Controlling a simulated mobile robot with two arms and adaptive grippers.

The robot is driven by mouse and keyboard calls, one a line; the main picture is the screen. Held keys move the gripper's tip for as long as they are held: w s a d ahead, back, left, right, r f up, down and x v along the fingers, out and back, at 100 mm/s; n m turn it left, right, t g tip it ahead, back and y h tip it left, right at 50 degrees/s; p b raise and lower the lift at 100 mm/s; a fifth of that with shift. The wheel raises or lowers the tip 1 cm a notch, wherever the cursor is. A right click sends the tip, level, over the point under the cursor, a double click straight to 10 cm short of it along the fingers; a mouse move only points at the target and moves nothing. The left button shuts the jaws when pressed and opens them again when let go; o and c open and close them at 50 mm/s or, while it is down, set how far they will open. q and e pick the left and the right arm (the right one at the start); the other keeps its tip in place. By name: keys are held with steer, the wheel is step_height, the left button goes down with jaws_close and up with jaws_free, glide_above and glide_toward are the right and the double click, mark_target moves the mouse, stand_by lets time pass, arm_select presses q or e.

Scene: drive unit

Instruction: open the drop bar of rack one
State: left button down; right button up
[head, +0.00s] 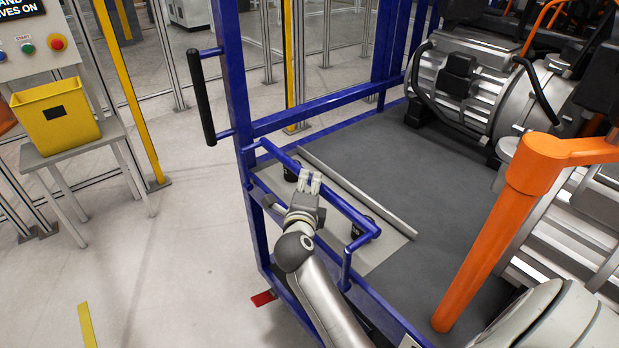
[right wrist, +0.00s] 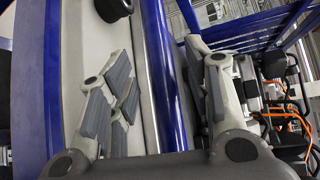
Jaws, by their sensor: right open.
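The blue rack (head: 240,100) stands in the middle of the head view. Its blue drop bar (head: 346,208) runs along the near side of the shelf, level above the shelf edge. My right gripper (head: 309,182) is at the bar, towards its far end. In the right wrist view the bar (right wrist: 166,75) passes between the two spread fingers of my right gripper (right wrist: 163,92). The gripper is open, and I cannot tell whether a finger touches the bar. My left gripper is not in view.
Grey drive units (head: 475,85) sit on the rack's dark shelf (head: 420,165). A thick orange post (head: 490,240) rises on the right. A black handle (head: 201,97) sticks out at the rack's left. A yellow bin (head: 55,115) stands on a table. The floor (head: 170,250) left of the rack is mostly clear.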

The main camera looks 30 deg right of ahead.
mark_target(309, 183)
steer(key=shift+x, duration=2.55)
jaws_close()
